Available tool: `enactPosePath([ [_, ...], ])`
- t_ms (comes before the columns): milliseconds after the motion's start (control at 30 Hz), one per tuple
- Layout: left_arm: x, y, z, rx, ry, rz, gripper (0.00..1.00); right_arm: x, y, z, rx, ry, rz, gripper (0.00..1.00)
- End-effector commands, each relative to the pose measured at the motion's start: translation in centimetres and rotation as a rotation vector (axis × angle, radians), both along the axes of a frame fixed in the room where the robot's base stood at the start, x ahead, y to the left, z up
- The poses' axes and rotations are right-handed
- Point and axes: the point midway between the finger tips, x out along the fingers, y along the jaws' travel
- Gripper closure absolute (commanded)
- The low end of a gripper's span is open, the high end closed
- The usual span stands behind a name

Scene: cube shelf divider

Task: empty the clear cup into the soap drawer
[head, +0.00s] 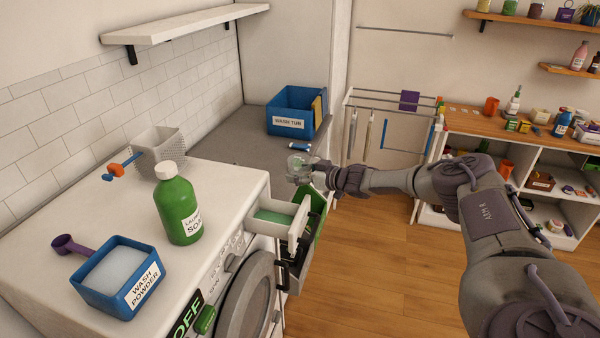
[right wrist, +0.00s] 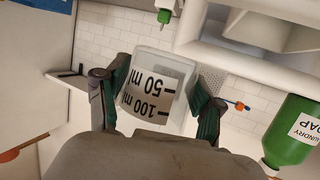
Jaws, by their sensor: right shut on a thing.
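The clear cup (head: 299,160) is in my right gripper (head: 304,174), whose fingers are shut around its sides. In the right wrist view the cup (right wrist: 155,85) shows 50 ml and 100 ml marks, upside down in the picture, between the fingers (right wrist: 155,100). Its contents and exact tilt are hard to tell. The soap drawer (head: 292,212) is pulled out from the white washing machine (head: 110,190), with green showing inside. In the head view the cup appears above and beyond the drawer's outer end, apart from it. My left gripper is out of view.
A green soap bottle (head: 178,205), a blue wash powder box (head: 95,292) and a white perforated basket (head: 160,148) stand on the machine. A green bin (head: 318,215) is beside the drawer. A blue wash tub (head: 290,108) stands on the grey counter behind.

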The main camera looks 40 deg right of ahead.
Motion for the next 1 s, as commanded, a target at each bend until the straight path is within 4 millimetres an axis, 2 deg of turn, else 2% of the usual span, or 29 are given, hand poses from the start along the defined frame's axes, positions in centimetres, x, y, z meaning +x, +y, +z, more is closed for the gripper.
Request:
enactPosePath([
  [167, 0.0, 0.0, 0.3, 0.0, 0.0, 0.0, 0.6, 0.2, -1.0, 0.8, -0.002, -0.003, -0.002, 0.7],
  [633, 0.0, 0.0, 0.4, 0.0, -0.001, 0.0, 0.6, 0.8, -5.5, 3.7, -0.002, -0.003, -0.003, 0.7],
  [1000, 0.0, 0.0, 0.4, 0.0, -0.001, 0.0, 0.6, 0.8, -6.0, 4.0, 0.0, 0.0, -0.001, 0.7],
])
